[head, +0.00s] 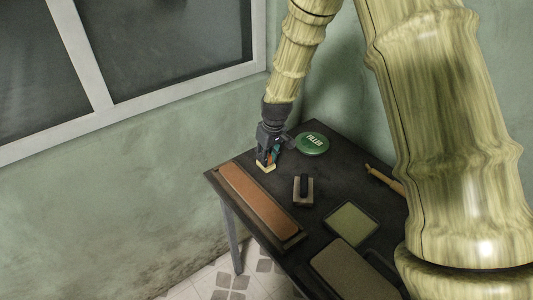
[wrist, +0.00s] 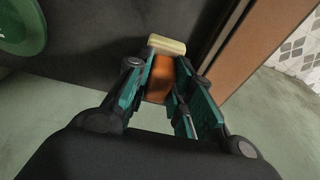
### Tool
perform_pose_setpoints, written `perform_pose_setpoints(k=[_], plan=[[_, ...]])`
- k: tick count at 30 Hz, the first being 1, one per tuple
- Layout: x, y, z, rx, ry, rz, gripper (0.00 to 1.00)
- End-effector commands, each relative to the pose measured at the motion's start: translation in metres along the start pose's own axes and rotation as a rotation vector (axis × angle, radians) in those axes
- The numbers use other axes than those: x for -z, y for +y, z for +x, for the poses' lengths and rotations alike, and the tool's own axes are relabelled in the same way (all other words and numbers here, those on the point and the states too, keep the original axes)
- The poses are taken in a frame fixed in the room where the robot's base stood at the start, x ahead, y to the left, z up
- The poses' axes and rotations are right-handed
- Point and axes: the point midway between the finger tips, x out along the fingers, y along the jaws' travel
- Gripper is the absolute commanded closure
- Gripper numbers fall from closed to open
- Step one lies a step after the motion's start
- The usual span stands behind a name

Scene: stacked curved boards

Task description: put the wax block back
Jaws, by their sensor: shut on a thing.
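My gripper (head: 268,157) is over the far left part of the dark table, beside the long brown strip. In the wrist view my gripper (wrist: 160,78) is shut on a block with an orange-brown part (wrist: 159,82) between the fingers. Its pale yellow end, which looks like the wax block (wrist: 166,45), sticks out past the fingertips. In the head view the wax block (head: 265,168) shows as a small pale yellow piece under the fingers. I cannot tell whether it touches the table.
The long brown strip (head: 258,196) lies in a dark tray along the left edge. A green FILLER tin (head: 312,143), a small grooved block (head: 303,188), a green pad (head: 351,224), a grey-brown pad (head: 350,275) and a wooden-handled tool (head: 384,178) share the table (head: 335,188).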

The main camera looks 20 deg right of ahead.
Motion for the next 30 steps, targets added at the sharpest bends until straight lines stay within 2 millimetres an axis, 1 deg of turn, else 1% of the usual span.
perform_pose_setpoints(k=[1, 3, 6, 9, 14, 24, 30], plan=[[0.008, 0.006, 0.0, 0.0, 0.0, 0.0, 1.0], [0.017, 0.012, 0.003, 0.0, 0.0, 0.0, 1.0], [0.025, 0.019, 0.007, 0.0, 0.0, 0.001, 1.0], [0.029, 0.022, 0.009, 0.001, 0.0, 0.001, 1.0], [0.029, 0.022, 0.013, 0.001, -0.001, 0.001, 1.0], [0.022, 0.022, 0.042, 0.001, -0.002, 0.0, 1.0], [0.022, 0.022, 0.044, 0.0, 0.0, 0.0, 1.0]])
